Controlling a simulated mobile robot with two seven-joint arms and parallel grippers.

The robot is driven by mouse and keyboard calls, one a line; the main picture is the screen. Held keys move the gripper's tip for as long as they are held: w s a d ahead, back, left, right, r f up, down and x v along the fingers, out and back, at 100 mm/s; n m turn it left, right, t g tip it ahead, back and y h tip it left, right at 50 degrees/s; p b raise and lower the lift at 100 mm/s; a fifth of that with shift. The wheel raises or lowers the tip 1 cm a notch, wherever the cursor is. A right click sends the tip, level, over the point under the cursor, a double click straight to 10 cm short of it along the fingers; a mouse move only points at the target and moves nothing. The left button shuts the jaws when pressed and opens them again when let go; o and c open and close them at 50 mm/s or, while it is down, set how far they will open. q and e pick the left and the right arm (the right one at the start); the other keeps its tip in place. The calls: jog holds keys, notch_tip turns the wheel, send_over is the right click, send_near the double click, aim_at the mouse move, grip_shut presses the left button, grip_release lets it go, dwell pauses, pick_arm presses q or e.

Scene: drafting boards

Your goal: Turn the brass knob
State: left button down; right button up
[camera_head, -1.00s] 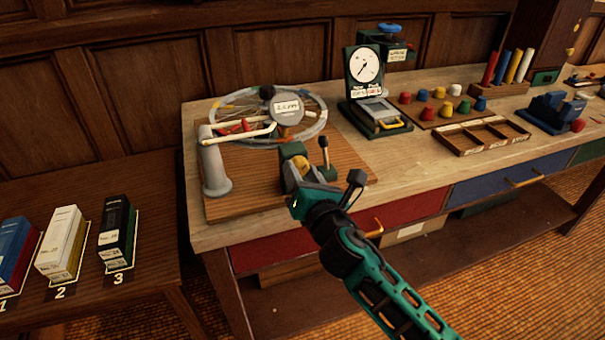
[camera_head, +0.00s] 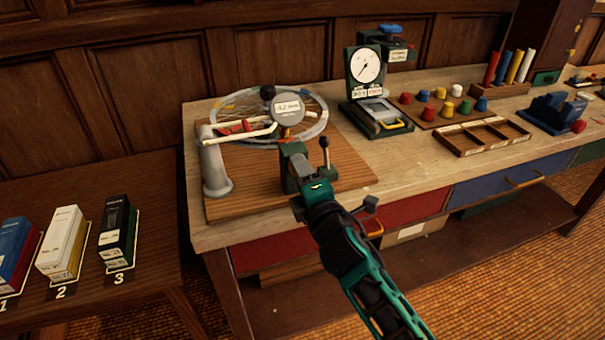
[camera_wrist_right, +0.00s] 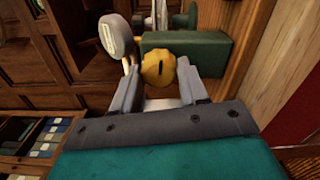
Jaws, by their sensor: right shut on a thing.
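The brass knob (camera_wrist_right: 158,70) shows in the right wrist view as a ribbed yellow disc with a dark slot, on the end of a green block (camera_wrist_right: 200,53). My right gripper (camera_wrist_right: 159,82) is shut on it, one grey finger on each side. In the head view my right gripper (camera_head: 299,170) is at the front of the green block (camera_head: 292,149) on the wooden base, and it hides the knob. A round gauge (camera_head: 288,109) with a label stands just behind the block. My left gripper is not in view.
A spoked wheel (camera_head: 231,104) and a grey post (camera_head: 214,173) stand left of the block. A short black-topped lever (camera_head: 324,152) rises close on its right. A dial stand (camera_head: 365,66), colored caps and a divided tray (camera_head: 482,136) lie farther right.

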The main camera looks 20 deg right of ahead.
jog(key=m, duration=0.5)
jog(key=shift+m, duration=0.4)
dwell(0.4)
jog(key=o, duration=1.1)
jog(key=shift+c, duration=0.2)
jog(key=shift+s, duration=0.15)
